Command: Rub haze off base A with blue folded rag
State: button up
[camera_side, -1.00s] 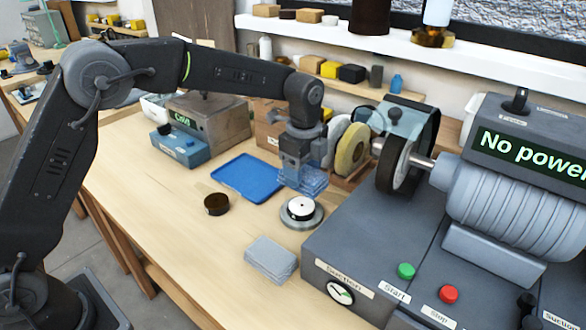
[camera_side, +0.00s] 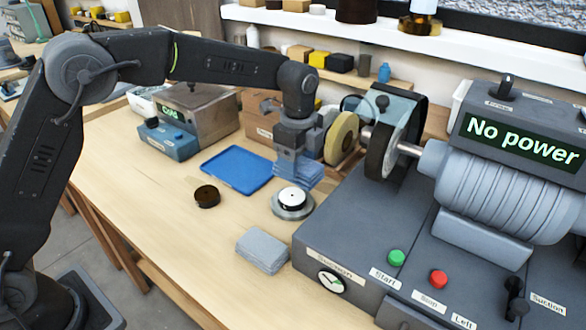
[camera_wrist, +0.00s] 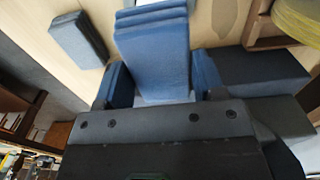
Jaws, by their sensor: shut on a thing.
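My gripper (camera_side: 297,152) is shut on the blue folded rag (camera_side: 297,172). In the wrist view the blue rag (camera_wrist: 155,52) sits between the two fingers of my gripper (camera_wrist: 152,85). In the side view the rag is just above and behind a round metal base (camera_side: 293,204) with a white disc on top. I cannot tell whether the rag touches the base. No letter on the base is readable. In the wrist view the rag hides what lies beneath it.
A grey folded stack (camera_side: 262,251) lies in front of the base; a dark round dish (camera_side: 207,196) is to its left. A blue tray (camera_side: 237,170) lies behind. A buffing machine (camera_side: 440,235) reading "No power" stands close on the right. Bare tabletop (camera_side: 150,190) is at left.

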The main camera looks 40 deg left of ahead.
aim_at(301, 198)
jog(key=shift+s+d+r, duration=0.1)
jog(key=shift+d+r, duration=0.15)
jog(key=shift+r, duration=0.25)
jog(key=shift+f, duration=4.05)
jog(key=shift+a, duration=2.25)
jog(key=shift+c, duration=0.2)
jog(key=shift+d, duration=2.3)
jog(key=shift+w+a, duration=0.2)
jog(key=shift+a, duration=1)
jog(key=shift+w+a, duration=0.2)
jog(key=shift+a, duration=0.95)
jog(key=shift+d, duration=2.25)
jog(key=shift+a, duration=2.25)
jog(key=shift+d+r, duration=0.1)
jog(key=shift+r, duration=4.05)
